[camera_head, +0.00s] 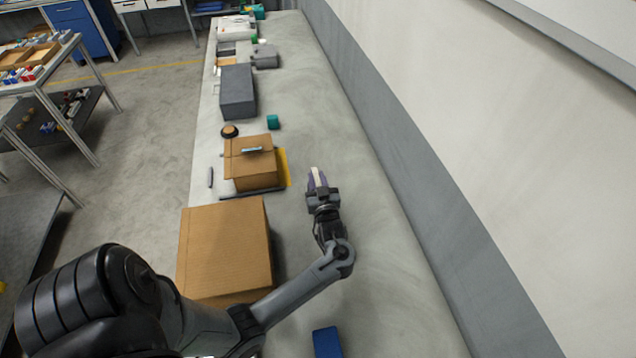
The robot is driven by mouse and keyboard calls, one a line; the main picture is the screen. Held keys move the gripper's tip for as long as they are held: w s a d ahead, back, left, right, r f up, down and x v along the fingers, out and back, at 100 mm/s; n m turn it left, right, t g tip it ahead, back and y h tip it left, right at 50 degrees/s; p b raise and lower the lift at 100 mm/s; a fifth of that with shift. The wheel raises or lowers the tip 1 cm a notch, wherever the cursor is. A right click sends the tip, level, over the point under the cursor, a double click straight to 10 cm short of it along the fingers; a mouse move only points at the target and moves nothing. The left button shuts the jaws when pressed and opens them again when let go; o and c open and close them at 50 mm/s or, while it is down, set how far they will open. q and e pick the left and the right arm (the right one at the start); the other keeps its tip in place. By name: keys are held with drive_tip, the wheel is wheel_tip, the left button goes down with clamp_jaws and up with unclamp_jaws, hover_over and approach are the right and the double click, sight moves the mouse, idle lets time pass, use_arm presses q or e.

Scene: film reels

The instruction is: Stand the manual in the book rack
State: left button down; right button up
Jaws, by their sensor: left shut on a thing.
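My left gripper (318,188) is over the right half of the long grey bench, pointing away from me. I cannot pick out the book rack for sure; a grey stepped object (265,57) stands farther along the bench. My right gripper is not in view.
A large cardboard box (225,245) stands left of my forearm. A smaller carton (250,165) stands beyond it, beside a yellow sheet (283,168). A blue object (327,343) lies near. The bench's right side is clear.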

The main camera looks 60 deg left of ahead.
use_arm(q)
drive_tip(key=shift+f, duration=0.1)
drive_tip(key=c, duration=0.9)
unclamp_jaws()
drive_tip(key=shift+c, duration=0.2)
